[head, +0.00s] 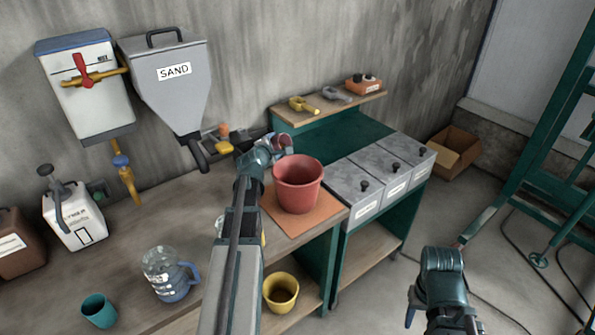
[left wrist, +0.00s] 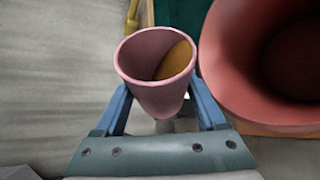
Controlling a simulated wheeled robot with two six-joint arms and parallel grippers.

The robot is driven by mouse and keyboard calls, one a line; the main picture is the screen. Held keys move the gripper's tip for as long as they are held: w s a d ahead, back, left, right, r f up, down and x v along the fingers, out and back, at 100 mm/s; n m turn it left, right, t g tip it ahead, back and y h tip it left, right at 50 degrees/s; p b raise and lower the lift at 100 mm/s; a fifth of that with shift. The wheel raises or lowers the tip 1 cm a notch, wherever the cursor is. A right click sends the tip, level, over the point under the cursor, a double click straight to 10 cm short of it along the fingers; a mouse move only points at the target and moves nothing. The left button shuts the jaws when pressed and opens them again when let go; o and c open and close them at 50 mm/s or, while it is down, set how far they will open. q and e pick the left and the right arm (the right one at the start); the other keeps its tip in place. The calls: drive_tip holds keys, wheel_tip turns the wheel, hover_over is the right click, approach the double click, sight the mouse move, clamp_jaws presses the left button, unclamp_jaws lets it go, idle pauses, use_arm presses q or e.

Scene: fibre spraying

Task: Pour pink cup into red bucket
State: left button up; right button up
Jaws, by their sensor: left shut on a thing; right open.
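The pink cup (left wrist: 150,100) is between the fingers of my left gripper (left wrist: 163,112), which is shut on it. In the left wrist view the cup is tilted and orange-brown material shows inside it. In the head view the cup (head: 284,141) is mostly hidden behind my left gripper (head: 272,146), at the bucket's upper left. The red bucket (head: 297,186) stands upright on an orange mat (head: 290,220) on the bench. It also shows in the left wrist view (left wrist: 240,75), just right of the cup. My right gripper (head: 443,325) is open and low at the right, away from the bench, its tips partly out of frame.
A grey sand hopper (head: 170,85) hangs on the wall behind the bench. A clear jug (head: 168,275) and a teal cup (head: 99,310) stand at the front left. Lidded grey bins (head: 370,180) stand right of the bucket. A yellow bucket (head: 281,292) is on the lower shelf.

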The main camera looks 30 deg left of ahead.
use_arm(q)
drive_tip(key=shift+d+f+m+y+b, duration=0.1)
drive_tip(key=shift+f+m+y+b, duration=0.35)
drive_tip(key=shift+m+b, duration=0.4)
use_arm(e)
drive_tip(key=shift+s+f, duration=0.15)
drive_tip(key=shift+f, duration=0.9)
use_arm(q)
drive_tip(key=shift+d+r+m+t+y+b, duration=0.2)
drive_tip(key=shift+d+r+m+y, duration=0.1)
drive_tip(key=shift+d, duration=0.15)
drive_tip(key=shift+d+r+m+t+y+b, duration=0.15)
drive_tip(key=shift+d+r+y+b, duration=0.1)
drive_tip(key=shift+d, duration=0.2)
use_arm(e)
drive_tip(key=shift+w+d+f, duration=0.15)
drive_tip(key=shift+w+d, duration=0.05)
drive_tip(key=shift+d, duration=0.25)
drive_tip(key=shift+w+d+f, duration=0.1)
drive_tip(key=shift+w+d, duration=0.1)
drive_tip(key=shift+d, duration=0.25)
use_arm(q)
drive_tip(key=shift+f+m+b, duration=0.25)
drive_tip(key=shift+m+b, duration=0.05)
drive_tip(key=shift+b, duration=0.2)
use_arm(e)
drive_tip(key=shift+f, duration=0.55)
